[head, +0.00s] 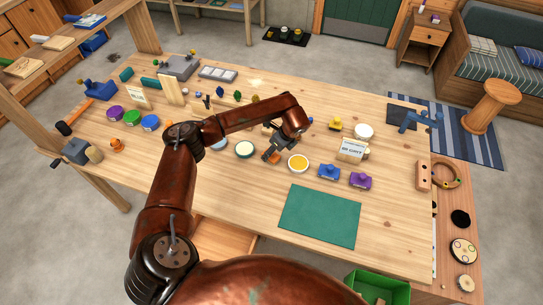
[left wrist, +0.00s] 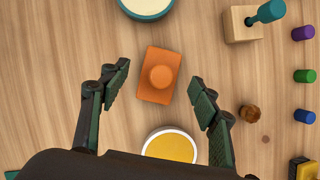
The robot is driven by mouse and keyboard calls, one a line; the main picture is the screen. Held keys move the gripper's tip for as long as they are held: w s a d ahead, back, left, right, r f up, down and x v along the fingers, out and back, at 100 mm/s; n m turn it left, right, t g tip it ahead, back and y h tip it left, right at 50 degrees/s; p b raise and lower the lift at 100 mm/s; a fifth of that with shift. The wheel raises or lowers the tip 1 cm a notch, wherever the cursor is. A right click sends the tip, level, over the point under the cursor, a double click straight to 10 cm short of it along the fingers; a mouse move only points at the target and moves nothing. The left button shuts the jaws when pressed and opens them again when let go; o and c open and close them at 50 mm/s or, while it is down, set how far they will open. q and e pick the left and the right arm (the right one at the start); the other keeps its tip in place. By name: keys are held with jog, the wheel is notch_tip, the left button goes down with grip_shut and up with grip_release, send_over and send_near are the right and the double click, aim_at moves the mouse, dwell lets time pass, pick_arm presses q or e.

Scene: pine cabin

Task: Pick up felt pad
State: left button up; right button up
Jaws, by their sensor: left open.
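An orange rectangular block with a round knob on top (left wrist: 160,76) lies on the wooden table, between and below the fingers of my left gripper (left wrist: 158,88) in the left wrist view. Nothing is labelled felt pad; I cannot tell for sure whether this block is it. My left gripper (head: 272,150) is open and empty, pointing down over the block, with a gap on both sides. In the head view the gripper mostly hides the block; a bit of orange (head: 273,159) shows. My right gripper is not in view.
A yellow-filled round dish (left wrist: 170,147) sits just below the block, and a cream-filled teal dish (left wrist: 146,5) above it. A wooden block with a teal handle (left wrist: 243,23) is to the right. Blue (head: 329,172) and purple (head: 360,180) knobbed blocks and a green mat (head: 320,216) lie nearby.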

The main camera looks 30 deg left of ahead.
pick_arm(q)
jog(key=x, duration=0.2)
jog(key=shift+f, duration=0.3)
jog(key=shift+a+f, duration=0.1)
jog(key=c, duration=1.4)
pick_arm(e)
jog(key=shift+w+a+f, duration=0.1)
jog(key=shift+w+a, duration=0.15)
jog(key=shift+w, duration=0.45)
pick_arm(q)
jog(key=shift+w, duration=0.1)
